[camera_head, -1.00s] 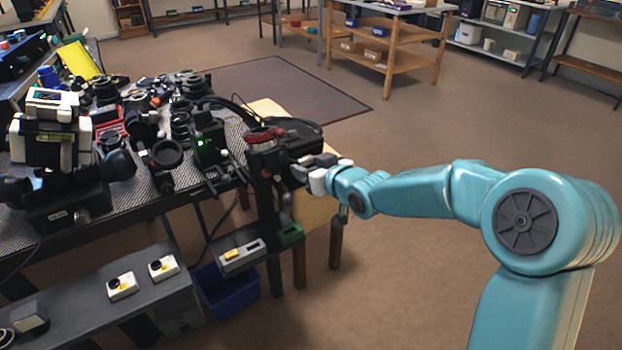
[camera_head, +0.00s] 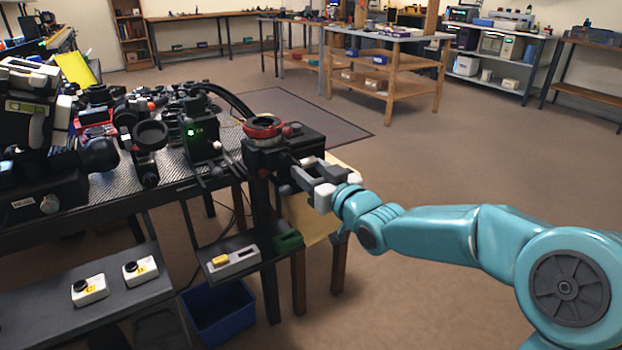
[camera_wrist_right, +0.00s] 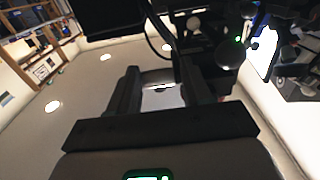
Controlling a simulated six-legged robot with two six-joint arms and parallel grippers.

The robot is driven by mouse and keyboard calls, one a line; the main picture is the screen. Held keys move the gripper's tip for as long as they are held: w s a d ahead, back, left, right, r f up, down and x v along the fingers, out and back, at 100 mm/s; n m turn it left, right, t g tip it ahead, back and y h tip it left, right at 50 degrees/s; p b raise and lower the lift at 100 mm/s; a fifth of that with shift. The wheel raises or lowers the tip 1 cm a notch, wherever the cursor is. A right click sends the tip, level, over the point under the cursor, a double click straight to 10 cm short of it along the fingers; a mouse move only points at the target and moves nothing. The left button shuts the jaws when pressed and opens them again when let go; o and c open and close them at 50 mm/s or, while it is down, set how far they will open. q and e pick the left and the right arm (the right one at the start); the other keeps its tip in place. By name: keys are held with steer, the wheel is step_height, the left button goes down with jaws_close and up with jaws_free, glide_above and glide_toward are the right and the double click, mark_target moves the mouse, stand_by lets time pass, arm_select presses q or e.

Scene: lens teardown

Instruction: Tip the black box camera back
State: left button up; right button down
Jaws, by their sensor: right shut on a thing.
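The black box camera (camera_head: 284,152) stands on a dark post at the table's right end, with a red ring (camera_head: 263,127) facing mostly up on its top. My right gripper (camera_head: 308,180) is at its near right side, shut on a part of it. The fingers hide the exact place of the hold. In the right wrist view my dark fingers (camera_wrist_right: 165,92) reach forward, and a dark body fills the top edge. My left gripper is not in view.
A long table (camera_head: 170,172) to the left is crowded with lenses, camera parts and a black-and-white device (camera_head: 34,110). A small shelf (camera_head: 212,250) holds a grey block and a green block. A blue bin (camera_head: 220,315) is on the floor. Floor to the right is clear.

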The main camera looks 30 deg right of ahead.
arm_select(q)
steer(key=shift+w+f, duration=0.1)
arm_select(e)
steer(key=shift+d+r, duration=0.25)
steer(key=shift+d, duration=0.1)
steer(key=c, duration=0.8)
jaws_free()
steer(key=shift+o, duration=0.8)
steer(key=shift+d+f, duration=0.1)
steer(key=shift+d, duration=0.05)
steer(key=shift+a, duration=0.2)
steer(key=shift+f, duration=0.1)
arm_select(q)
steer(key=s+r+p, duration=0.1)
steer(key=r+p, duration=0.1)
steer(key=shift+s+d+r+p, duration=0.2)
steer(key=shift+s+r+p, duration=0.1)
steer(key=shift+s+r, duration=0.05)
arm_select(e)
steer(key=s+d, duration=0.1)
steer(key=s, duration=1.5)
steer(key=shift+s+f, duration=0.15)
